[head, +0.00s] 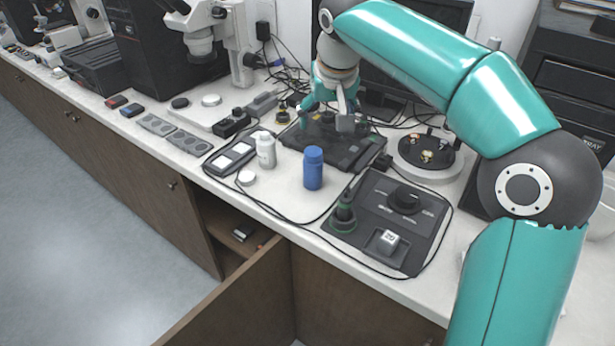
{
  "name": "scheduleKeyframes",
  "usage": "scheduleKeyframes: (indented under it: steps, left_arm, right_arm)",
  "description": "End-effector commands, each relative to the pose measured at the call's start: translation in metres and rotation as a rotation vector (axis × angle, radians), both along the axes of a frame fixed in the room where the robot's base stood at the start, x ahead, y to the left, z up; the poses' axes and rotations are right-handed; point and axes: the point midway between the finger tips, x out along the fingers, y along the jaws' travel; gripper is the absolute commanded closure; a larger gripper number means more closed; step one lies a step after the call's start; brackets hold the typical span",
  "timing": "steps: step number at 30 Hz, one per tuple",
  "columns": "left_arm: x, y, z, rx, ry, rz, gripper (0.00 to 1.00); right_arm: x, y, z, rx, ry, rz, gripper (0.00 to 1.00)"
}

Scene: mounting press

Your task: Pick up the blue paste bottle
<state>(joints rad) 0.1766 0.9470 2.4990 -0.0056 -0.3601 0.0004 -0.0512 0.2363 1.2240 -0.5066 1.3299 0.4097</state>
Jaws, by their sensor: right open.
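The blue paste bottle (313,169) stands upright on the white bench top, near the middle of the view. My right gripper (328,112) is open, behind and a little above the bottle in the picture. It is over the black flat tray-like device (334,148) and apart from the bottle. The far side of the gripper is partly hidden by its own wrist. My left gripper is not in view.
A white bottle (266,150) stands left of the blue one, with a white round cap (246,178) nearby. A black control box (387,220) with a knob lies to the right. Cables cross the bench (290,195). A cabinet door (235,300) stands open below.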

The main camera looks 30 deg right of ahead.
Motion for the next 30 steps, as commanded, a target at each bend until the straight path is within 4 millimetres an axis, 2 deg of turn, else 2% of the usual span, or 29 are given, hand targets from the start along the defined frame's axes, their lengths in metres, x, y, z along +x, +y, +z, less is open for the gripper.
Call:
scheduleKeyframes:
  steps: [2,8,19,24,30]
  left_arm:
    - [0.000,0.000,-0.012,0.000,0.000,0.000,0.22]
    - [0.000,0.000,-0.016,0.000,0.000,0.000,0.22]
    - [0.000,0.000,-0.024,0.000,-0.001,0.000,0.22]
    - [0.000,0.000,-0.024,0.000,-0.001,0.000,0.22]
    - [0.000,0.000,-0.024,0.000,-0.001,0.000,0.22]
  right_arm:
    - [0.000,0.000,-0.013,0.000,0.000,0.000,0.21]
    - [0.006,-0.003,-0.032,0.000,0.004,-0.001,0.21]
    - [0.033,-0.015,-0.101,0.001,0.005,-0.003,0.21]
    - [0.040,-0.018,-0.117,0.000,0.002,-0.004,0.21]
    - [0.045,-0.018,-0.127,0.000,0.003,-0.004,0.21]
